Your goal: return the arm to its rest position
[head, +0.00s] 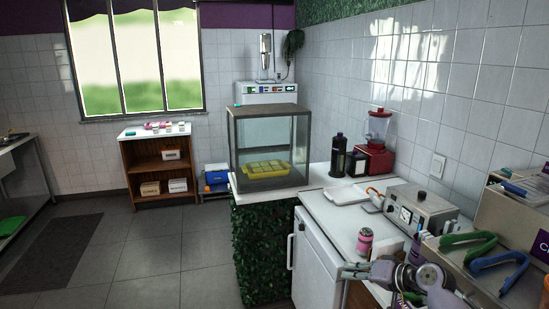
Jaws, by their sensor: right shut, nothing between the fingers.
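My right gripper (352,270) shows at the lower right, with its arm coming in from the bottom right. It is shut and empty. It hangs over the front edge of the white counter, in front of a pink can (365,240), and appears apart from it. My left gripper is not in view.
The white counter (322,213) carries a glass display case (232,150) with a yellow tray, dark bottles, a red blender (377,160) and a metal appliance (421,208). Green and blue tongs (497,262) lie at the right, close to my arm. The floor (150,260) at left is open.

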